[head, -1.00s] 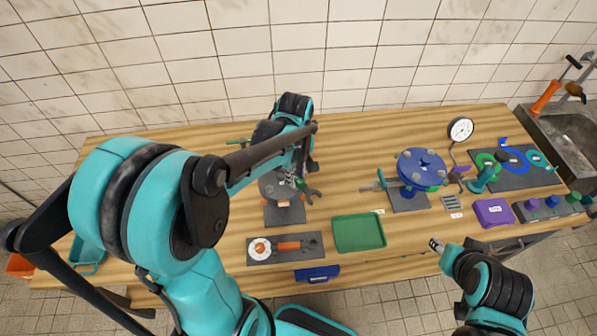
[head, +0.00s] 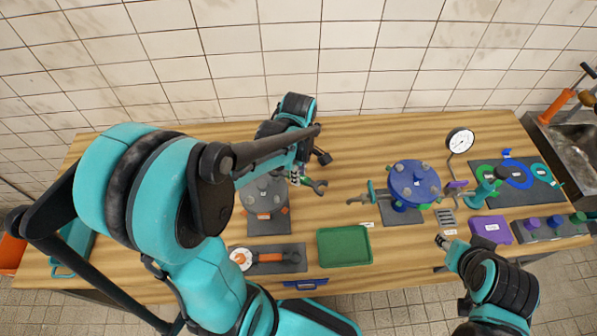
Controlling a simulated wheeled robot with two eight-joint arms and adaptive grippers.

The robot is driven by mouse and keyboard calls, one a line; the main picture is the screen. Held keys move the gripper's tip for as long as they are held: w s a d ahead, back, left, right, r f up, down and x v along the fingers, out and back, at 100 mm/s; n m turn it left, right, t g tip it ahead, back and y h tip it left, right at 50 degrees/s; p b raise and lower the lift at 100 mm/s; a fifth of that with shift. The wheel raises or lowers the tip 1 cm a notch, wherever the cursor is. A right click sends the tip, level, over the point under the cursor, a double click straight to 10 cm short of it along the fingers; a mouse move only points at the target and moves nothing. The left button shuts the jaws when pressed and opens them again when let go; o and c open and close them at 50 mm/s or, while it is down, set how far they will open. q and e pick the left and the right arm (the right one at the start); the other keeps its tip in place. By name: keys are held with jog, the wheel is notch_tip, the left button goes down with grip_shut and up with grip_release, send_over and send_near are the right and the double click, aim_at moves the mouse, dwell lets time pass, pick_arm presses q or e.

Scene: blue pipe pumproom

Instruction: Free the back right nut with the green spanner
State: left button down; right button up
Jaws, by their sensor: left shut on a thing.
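The green spanner (head: 318,187) shows its dark open jaw to the right of the grey flange (head: 264,194), apart from it in the picture. My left gripper (head: 298,176) is shut on the spanner's green part, above the table. The grey flange carries several nuts on its top and stands on a dark plate. Its back part, with the back right nut, is largely hidden by my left arm. A blue flange (head: 413,182) with several nuts stands further right. My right gripper (head: 441,240) is at the table's front edge, away from both flanges; its jaws are too small to read.
A green tray (head: 343,246) lies front centre. Left of it a dark mat (head: 290,265) holds an orange-handled wrench (head: 270,257). A gauge (head: 460,140), a purple box (head: 491,230) and a sink (head: 575,135) are at the right. The back centre of the table is clear.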

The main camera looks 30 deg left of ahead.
pick_arm(q)
jog(key=shift+s+f+b, duration=0.1)
jog(key=shift+f+b, duration=0.25)
jog(key=shift+f, duration=0.35)
jog(key=shift+f, duration=0.15)
jog(key=shift+f+b, duration=1)
jog(key=shift+b, duration=0.05)
jog(key=w+a+n+b, duration=0.2)
jog(key=w+a+n, duration=0.2)
jog(key=n, duration=0.9)
jog(key=w, duration=0.2)
jog(key=shift+w+a+b, duration=0.3)
jog(key=shift+w+a, duration=0.05)
jog(key=shift+a, duration=0.05)
